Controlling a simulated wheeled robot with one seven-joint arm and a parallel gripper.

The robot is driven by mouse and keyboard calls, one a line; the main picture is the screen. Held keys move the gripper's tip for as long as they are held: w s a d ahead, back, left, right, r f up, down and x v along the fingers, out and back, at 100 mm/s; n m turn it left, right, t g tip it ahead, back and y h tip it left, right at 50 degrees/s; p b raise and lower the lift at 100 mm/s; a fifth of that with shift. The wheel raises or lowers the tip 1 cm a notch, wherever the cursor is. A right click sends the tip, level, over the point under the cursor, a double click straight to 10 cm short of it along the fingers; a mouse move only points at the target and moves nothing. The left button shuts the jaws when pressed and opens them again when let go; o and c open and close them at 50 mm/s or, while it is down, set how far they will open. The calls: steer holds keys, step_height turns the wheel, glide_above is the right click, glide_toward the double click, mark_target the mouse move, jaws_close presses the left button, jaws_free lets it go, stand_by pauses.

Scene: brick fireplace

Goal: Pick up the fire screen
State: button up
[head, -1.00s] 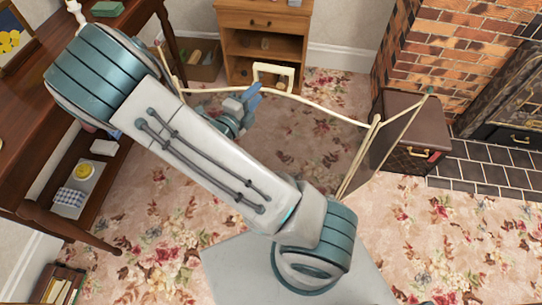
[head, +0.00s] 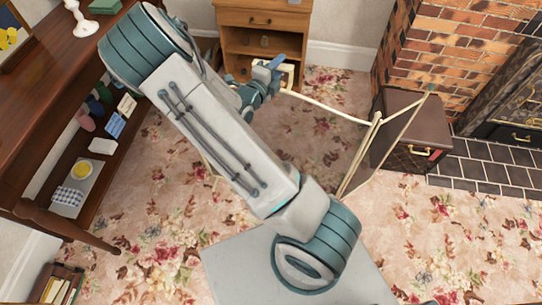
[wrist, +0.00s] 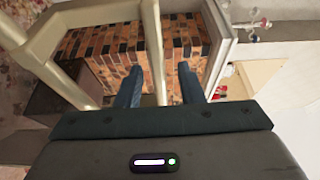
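The fire screen (head: 330,109) stands upright on the carpet, with a cream-gold frame, see-through dark mesh and angled side panels. A raised handle tops its middle panel. My gripper (head: 272,68) is at this handle. My arm hides the screen's left part in the head view. In the wrist view, a cream bar of the fire screen (wrist: 153,50) runs between the two blue fingers of my gripper (wrist: 160,72). The fingers are apart, with a gap visible on both sides of the bar.
A brown chest (head: 405,125) stands close by the screen's right panel, beside the brick fireplace (head: 450,45). A wooden cabinet (head: 262,20) is behind the screen. A dark wooden table (head: 60,90) lines the left side.

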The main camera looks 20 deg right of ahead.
jaws_close()
stand_by(1.4)
